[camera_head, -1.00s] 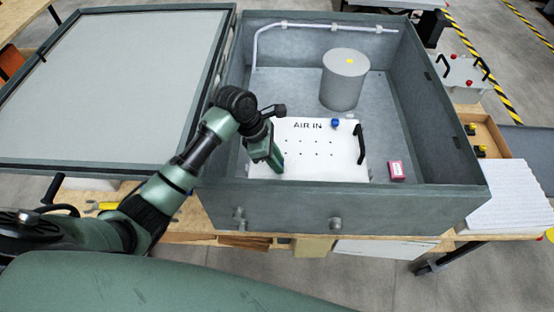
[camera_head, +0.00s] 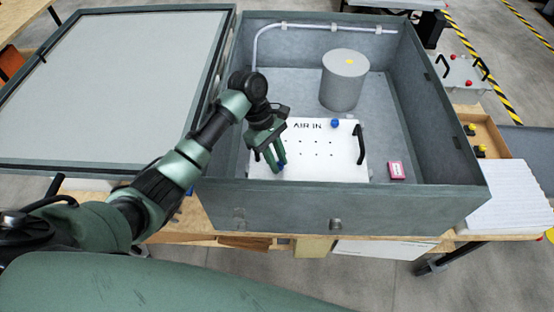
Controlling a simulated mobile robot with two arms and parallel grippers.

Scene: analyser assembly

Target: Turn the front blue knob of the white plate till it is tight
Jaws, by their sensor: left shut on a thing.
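The white plate (camera_head: 327,164) marked AIR IN lies inside the grey open box. A blue knob (camera_head: 335,123) stands at the plate's back edge, clear of my grippers. My left gripper (camera_head: 277,168) reaches down over the plate's front left part. Its fingers are shut on the front blue knob (camera_head: 282,166), of which only a little blue shows at the fingertips. How tight the knob sits cannot be seen. A black handle (camera_head: 360,144) is on the plate's right side. My right gripper is not in view.
The grey box (camera_head: 350,198) has high walls around the plate. A grey cylinder (camera_head: 344,82) stands behind the plate, and a small pink box (camera_head: 396,170) lies to its right. The box's lid (camera_head: 110,85) lies at the left.

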